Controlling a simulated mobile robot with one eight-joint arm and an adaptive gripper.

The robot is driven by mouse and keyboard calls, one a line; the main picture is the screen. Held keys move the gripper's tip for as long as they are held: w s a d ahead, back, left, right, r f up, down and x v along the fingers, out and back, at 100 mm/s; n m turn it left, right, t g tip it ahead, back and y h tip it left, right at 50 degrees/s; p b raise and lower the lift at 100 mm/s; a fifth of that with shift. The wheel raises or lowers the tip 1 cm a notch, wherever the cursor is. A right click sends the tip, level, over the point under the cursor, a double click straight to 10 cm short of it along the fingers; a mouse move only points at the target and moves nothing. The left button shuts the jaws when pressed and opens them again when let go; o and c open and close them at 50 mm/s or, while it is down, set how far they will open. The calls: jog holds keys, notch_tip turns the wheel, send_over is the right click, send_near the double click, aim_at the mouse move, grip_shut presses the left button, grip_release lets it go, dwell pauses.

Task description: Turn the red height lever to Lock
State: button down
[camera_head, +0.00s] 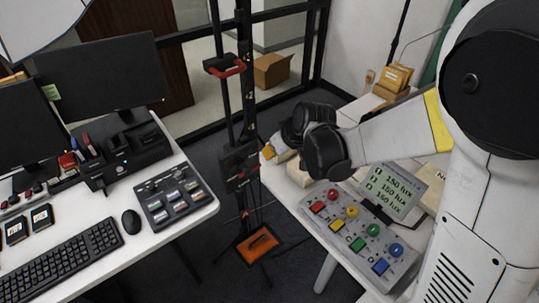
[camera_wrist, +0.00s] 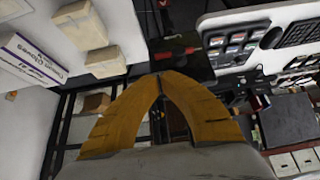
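A black upright stand (camera_head: 246,110) stands between the two tables. A red U-shaped part (camera_head: 228,69) sits near its top, and a black block (camera_head: 240,166) with small red marks sits lower on it. I cannot tell which red part is the height lever, and no Lock label is readable. My gripper (camera_head: 267,153) is right of the lower block in the head view, mostly hidden by my wrist. In the wrist view my gripper's orange fingers (camera_wrist: 161,73) meet at their tips, shut and empty. A red strip (camera_wrist: 178,53) on a dark part appears just beyond them.
A left desk holds a keyboard (camera_head: 66,262), a mouse (camera_head: 131,221) and a switch panel (camera_head: 174,196). The right table has a button panel (camera_head: 360,235) with a lux display (camera_head: 394,188). An orange-topped piece (camera_head: 258,244) is low by the stand's foot.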

aim_at(260, 166)
jog(key=b+x, duration=0.3)
jog(key=x, duration=0.8)
jog(key=shift+w+a+f+b, duration=0.1)
jog(key=shift+f+b, duration=0.05)
jog(key=shift+b, duration=0.15)
jog(key=shift+w+f, duration=0.1)
